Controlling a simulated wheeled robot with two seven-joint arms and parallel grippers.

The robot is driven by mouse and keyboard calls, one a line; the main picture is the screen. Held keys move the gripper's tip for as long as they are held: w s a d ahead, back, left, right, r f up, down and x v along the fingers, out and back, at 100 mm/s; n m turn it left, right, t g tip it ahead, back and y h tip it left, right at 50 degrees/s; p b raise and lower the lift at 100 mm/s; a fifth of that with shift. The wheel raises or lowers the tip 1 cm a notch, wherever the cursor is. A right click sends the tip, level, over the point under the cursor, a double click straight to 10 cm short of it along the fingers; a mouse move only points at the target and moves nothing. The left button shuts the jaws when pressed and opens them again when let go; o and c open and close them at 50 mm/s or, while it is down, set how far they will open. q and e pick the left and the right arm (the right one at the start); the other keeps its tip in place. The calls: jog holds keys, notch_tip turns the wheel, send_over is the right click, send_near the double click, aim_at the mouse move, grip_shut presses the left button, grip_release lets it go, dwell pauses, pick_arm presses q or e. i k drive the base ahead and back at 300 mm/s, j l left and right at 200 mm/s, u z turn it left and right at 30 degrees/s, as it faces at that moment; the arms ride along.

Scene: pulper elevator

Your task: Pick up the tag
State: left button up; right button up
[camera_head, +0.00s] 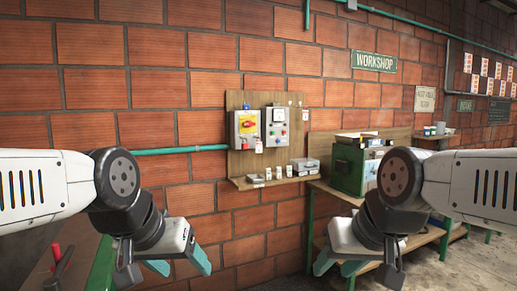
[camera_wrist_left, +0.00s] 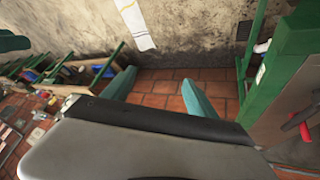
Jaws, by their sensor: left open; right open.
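A small white tag (camera_head: 259,146) hangs at the lower right of the grey box with a red and yellow switch (camera_head: 247,126) on the wooden wall board. Another small white tag-like piece (camera_head: 305,115) hangs at the board's right edge. I cannot tell which one the task means. My left gripper (camera_head: 180,265) is open and empty, low in front of the brick wall, below and left of the board. Its spread teal fingers also show in the left wrist view (camera_wrist_left: 158,77). My right gripper (camera_head: 337,266) is open and empty, below and right of the board.
Several small white items (camera_head: 254,180) stand on the board's shelf. A grey control box (camera_head: 276,127) is beside the switch box. A green machine (camera_head: 350,169) stands on a bench at right. A green pipe (camera_head: 180,150) runs along the wall. A green-edged surface with red handles (camera_head: 57,252) is at lower left.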

aim_at(258, 144)
jog(key=i+j+z, duration=0.45)
jog(key=i+j, duration=0.25)
jog(key=i, duration=0.35)
jog(key=i+j+z, duration=0.45)
jog(key=i+j, duration=0.45)
jog(key=j, duration=0.15)
